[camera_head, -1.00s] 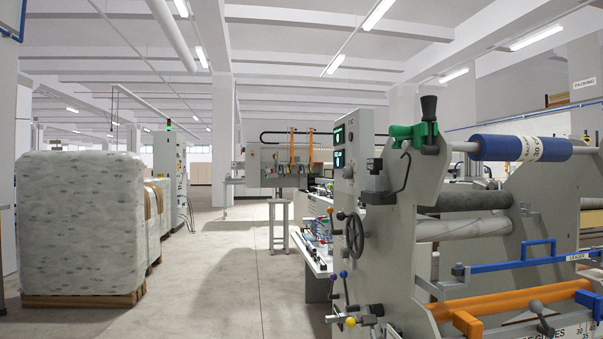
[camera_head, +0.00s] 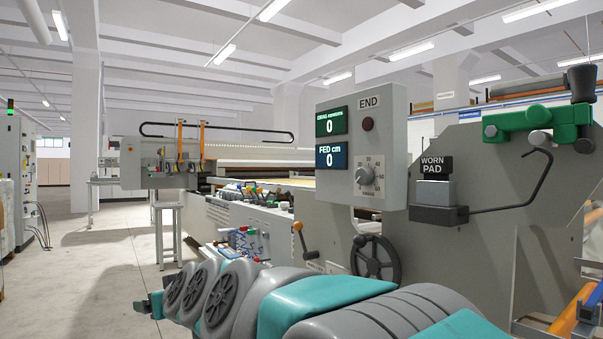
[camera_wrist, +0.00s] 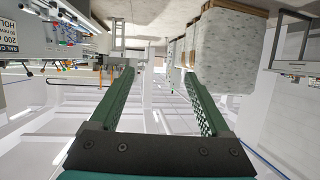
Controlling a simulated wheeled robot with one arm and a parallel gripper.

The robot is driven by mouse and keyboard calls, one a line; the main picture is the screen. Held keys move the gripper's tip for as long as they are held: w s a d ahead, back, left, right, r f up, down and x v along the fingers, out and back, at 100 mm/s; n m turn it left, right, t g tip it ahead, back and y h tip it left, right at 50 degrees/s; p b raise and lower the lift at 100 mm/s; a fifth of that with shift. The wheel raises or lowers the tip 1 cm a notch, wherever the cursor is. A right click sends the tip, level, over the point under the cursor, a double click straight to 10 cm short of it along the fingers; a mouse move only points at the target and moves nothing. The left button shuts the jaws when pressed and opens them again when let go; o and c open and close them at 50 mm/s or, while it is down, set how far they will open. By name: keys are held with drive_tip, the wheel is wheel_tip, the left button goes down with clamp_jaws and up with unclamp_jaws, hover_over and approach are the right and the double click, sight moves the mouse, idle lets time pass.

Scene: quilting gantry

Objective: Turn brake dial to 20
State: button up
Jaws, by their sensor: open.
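A black handwheel (camera_head: 376,258) and an orange-knobbed lever (camera_head: 298,227) sit below the box. A worn pad holder (camera_head: 436,193) and bent black rod stand to the right, with a green clamp (camera_head: 530,120) above. Open floor lies left.

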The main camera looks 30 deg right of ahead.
sight(361, 175)
drive_tip(key=w+d+r+m+t+h, duration=0.1)
drive_tip(key=w+d+r+t+h, duration=0.15)
drive_tip(key=r, duration=0.55)
drive_tip(key=w+d+r+m+t+h, duration=0.1)
drive_tip(key=w+d+r+t, duration=0.2)
drive_tip(key=r, duration=0.4)
drive_tip(key=w+d+r+m+t+h, duration=0.1)
drive_tip(key=w+d+r+m+h, duration=0.1)
drive_tip(key=d+r+m+h, duration=0.55)
drive_tip(key=s+d+r+m+g+h+p, duration=0.1)
drive_tip(key=s+d+r+m+g+h, duration=0.3)
drive_tip(key=d, duration=0.3)
drive_tip(key=s+d+r+m+g+h+p, duration=0.1)
drive_tip(key=s+d+r+m+g+h, duration=0.15)
drive_tip(key=d+m+g+h, duration=0.3)
drive_tip(key=s+d+f+m+g, duration=0.4)
drive_tip(key=s+d+f+g, duration=0.3)
drive_tip(key=g, duration=0.2)
drive_tip(key=shift+n+h, duration=0.3)
drive_tip(key=shift+h, duration=0.05)
drive_tip(key=d, duration=0.7)
drive_tip(key=shift+w+d+r, duration=0.2)
drive_tip(key=shift+w+d, duration=0.15)
drive_tip(key=shift+w, duration=0.05)
drive_tip(key=shift+c, duration=0.4)
